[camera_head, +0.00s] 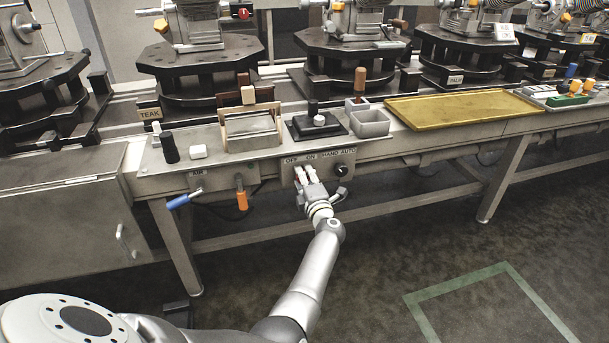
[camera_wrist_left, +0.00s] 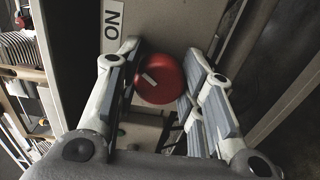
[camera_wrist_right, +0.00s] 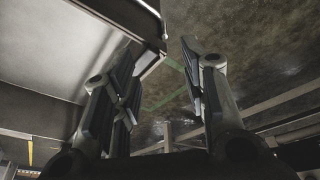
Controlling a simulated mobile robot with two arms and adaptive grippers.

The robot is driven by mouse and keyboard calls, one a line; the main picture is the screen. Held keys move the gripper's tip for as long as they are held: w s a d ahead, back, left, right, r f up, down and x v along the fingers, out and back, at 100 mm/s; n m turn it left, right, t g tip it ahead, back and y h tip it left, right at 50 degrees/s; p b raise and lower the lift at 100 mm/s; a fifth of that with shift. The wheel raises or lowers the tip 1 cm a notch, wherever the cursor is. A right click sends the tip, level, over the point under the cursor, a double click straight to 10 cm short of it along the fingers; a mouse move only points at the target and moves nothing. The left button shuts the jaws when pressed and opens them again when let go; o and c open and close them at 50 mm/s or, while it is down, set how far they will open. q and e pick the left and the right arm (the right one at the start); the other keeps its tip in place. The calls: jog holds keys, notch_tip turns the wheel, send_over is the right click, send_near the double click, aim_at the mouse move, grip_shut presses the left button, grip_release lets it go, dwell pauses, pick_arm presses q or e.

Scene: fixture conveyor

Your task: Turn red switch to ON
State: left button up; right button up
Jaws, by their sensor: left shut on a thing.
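The red switch (camera_wrist_left: 160,80) is a round red knob with a short white mark, seen between the fingers in the left wrist view. The white mark sits slanted on the knob. An ON label (camera_wrist_left: 114,18) is on the panel beside it. My left gripper (camera_head: 304,176) is at the front panel under the OFF and ON labels in the head view, shut on the red switch and mostly hiding it there. My right gripper (camera_wrist_right: 165,60) is open, with nothing between its fingers; it is not seen in the head view.
The control panel (camera_head: 318,160) also has a black HAND/AUTO knob (camera_head: 341,170) just right of my left gripper. Blue (camera_head: 184,198) and orange (camera_head: 241,199) air handles hang to the left. A grey cabinet (camera_head: 70,220) stands at left. The floor in front is clear.

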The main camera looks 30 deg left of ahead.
pick_arm(q)
jog(key=shift+m+p, duration=0.3)
jog(key=shift+m, duration=0.2)
jog(key=o, duration=1)
